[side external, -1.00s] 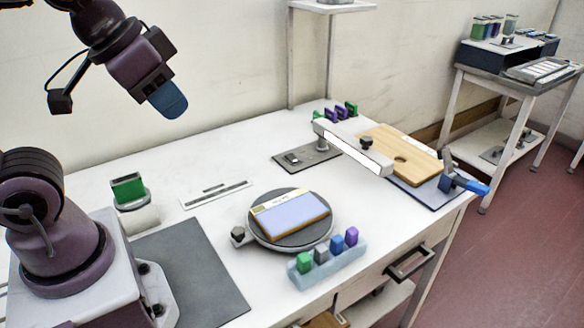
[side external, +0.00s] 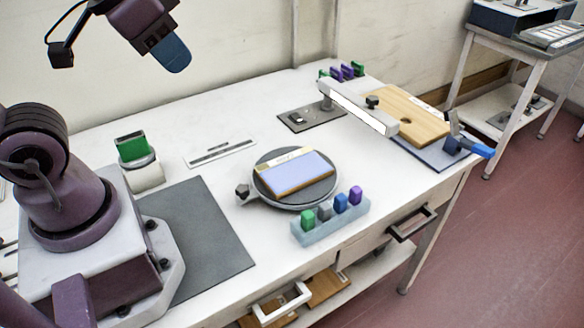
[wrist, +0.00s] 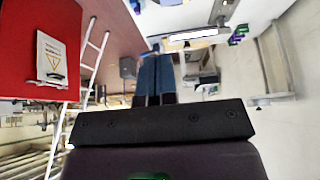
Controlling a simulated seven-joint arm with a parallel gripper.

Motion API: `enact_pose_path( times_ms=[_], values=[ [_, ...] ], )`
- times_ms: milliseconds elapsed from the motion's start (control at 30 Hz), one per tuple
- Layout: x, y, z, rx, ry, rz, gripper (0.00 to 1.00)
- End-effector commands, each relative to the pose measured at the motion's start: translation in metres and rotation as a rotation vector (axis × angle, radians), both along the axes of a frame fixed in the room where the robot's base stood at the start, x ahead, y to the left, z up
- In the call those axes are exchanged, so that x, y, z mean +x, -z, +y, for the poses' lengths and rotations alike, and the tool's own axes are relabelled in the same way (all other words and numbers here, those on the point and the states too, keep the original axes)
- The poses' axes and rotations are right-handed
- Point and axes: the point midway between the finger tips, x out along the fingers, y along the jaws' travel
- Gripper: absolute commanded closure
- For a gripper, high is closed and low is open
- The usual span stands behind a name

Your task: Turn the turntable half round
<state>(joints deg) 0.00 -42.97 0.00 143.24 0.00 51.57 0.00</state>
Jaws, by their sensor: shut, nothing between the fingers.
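The turntable (side external: 317,193) is a round dark grey disc on the white bench in the side external view. A flat panel (side external: 298,172) with a lavender-blue face, wooden edge and pale labelled strip lies on it, the strip towards the back. A dark knob (side external: 242,191) sticks out at the turntable's left. My gripper (side external: 178,62), with blue fingers, is high above the bench, behind and left of the turntable and well clear of it. In the wrist view my fingers (wrist: 155,82) are together with nothing between them. The turntable cannot be made out in the wrist view.
A pale blue rack (side external: 322,229) with coloured blocks stands close in front of the turntable. A white bar arm (side external: 360,110) reaches over the bench behind it, near a wooden board (side external: 415,122). A green-topped holder (side external: 133,150) and dark mat (side external: 205,235) are left.

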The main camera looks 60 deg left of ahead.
Motion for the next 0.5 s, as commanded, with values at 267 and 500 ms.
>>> enact_pose_path(
  times_ms=[267,500],
  values=[
    [0.0,0.0,0.0,0.0,0.0,0.0,1.0],
    [0.0011,0.004,-0.0024,0.0,0.013,0.021,0.7]
  ],
)
